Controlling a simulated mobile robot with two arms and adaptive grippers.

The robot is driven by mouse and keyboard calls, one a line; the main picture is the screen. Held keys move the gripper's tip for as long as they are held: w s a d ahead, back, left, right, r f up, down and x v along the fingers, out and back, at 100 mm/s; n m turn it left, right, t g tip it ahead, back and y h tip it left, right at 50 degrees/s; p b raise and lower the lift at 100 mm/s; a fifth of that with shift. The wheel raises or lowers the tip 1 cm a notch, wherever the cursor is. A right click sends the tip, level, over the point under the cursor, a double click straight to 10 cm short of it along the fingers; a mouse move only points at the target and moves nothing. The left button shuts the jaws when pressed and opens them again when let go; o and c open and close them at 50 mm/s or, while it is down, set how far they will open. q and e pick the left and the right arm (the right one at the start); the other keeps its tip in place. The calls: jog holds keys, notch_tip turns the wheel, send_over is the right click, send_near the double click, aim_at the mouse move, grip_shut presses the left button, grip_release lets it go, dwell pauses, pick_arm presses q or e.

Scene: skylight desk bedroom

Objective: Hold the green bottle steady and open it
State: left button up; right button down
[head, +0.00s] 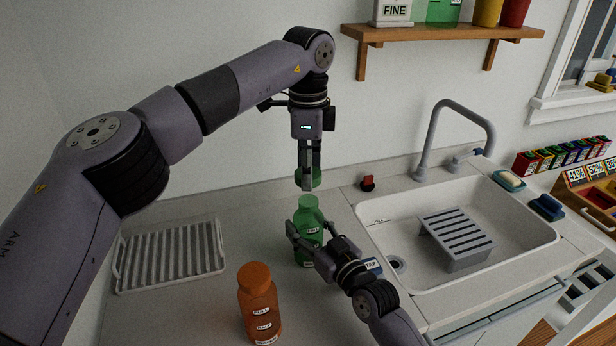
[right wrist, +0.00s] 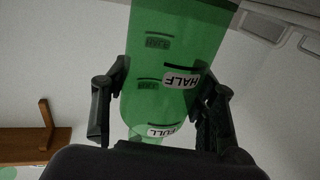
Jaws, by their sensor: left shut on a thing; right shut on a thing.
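The green bottle (head: 308,216) stands upright on the counter left of the sink, its mouth uncovered. My right gripper (head: 309,238) is shut around its body from the front right. In the right wrist view the bottle (right wrist: 172,70), see-through green with HALF and FULL labels, sits between the two fingers. My left gripper (head: 309,172) points straight down above the bottle and is shut on a green cap (head: 316,179). The cap is just above the bottle's mouth and looks apart from it. The fingers partly hide the cap.
An orange bottle (head: 259,304) stands at the front, left of my right gripper. A ribbed drying tray (head: 170,256) lies at the left. The sink (head: 398,218) with its tap (head: 465,106) is at the right. A small red item (head: 367,183) sits behind. A wall shelf (head: 440,33) is above.

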jog(key=c, duration=0.6)
grip_release()
jog(key=v, duration=1.2)
